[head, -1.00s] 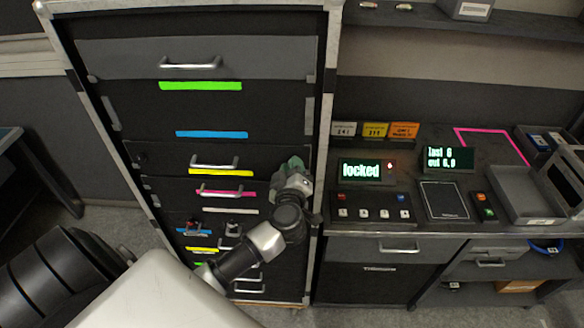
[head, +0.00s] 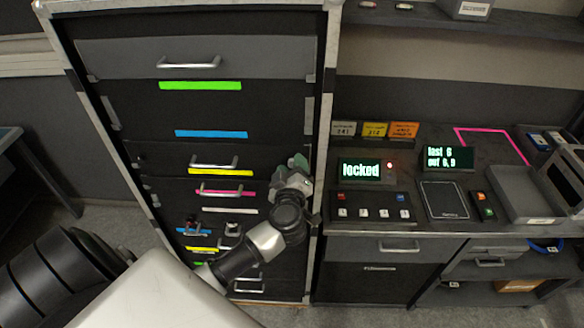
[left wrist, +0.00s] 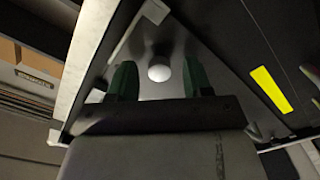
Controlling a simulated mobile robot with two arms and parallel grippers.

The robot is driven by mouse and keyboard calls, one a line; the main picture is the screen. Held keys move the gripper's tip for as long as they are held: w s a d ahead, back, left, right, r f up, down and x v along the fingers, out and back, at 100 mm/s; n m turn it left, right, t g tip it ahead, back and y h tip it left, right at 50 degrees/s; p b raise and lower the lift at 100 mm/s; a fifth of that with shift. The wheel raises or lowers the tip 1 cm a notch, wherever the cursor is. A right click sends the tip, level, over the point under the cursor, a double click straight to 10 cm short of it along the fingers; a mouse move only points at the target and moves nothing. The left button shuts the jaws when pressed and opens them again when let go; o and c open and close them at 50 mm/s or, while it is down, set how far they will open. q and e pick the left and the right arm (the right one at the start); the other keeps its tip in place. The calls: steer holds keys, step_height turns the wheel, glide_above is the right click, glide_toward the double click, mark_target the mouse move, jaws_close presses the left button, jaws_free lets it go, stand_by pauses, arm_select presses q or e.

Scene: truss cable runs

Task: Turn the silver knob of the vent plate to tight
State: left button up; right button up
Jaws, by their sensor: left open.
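In the left wrist view a round, pale silver knob (left wrist: 159,73) stands out from a grey metal plate (left wrist: 148,48), which looks like the vent plate. The two green fingers of my left gripper (left wrist: 160,82) are open, one on each side of the knob, with gaps visible between them and it. I cannot tell how far the knob is along the fingers' depth. In the head view my left gripper (head: 298,164) is at the right edge of the dark drawer cabinet, and the knob is not visible there. My right gripper is in neither view.
The dark drawer cabinet (head: 200,110) with silver handles and coloured strips stands beside my arm. To the right is a bench with a display reading "locked" (head: 361,171), a button panel (head: 370,206) and a grey tray (head: 525,195).

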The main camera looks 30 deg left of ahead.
arm_select(q)
steer(key=b+v, duration=0.2)
steer(key=v, duration=0.8)
steer(key=shift+s+d+b, duration=0.2)
steer(key=shift+s+b, duration=0.15)
steer(key=shift+b, duration=0.05)
steer(key=s+d+f+m+g+h+b, duration=0.1)
steer(key=s+d+f+m+h+b, duration=0.3)
steer(key=f, duration=0.9)
steer(key=w+a+f+m+h+b, duration=0.1)
steer(key=f+m+h, duration=0.3)
steer(key=f, duration=0.9)
steer(key=s+d+f+m+g+h+b, duration=0.15)
steer(key=f+m, duration=0.45)
steer(key=f, duration=0.7)
steer(key=s+f+m+g+h+b, duration=0.1)
steer(key=s+f+m+g+b, duration=0.3)
steer(key=s+f, duration=0.95)
steer(key=s+a+f+g+b, duration=0.1)
steer(key=s+f+g, duration=0.6)
steer(key=s+f, duration=0.4)
steer(key=s+y, duration=0.1)
steer(key=s, duration=0.5)
steer(key=shift+s+a+f+g, duration=0.15)
steer(key=shift+f+g, duration=0.05)
steer(key=shift+g, duration=0.15)
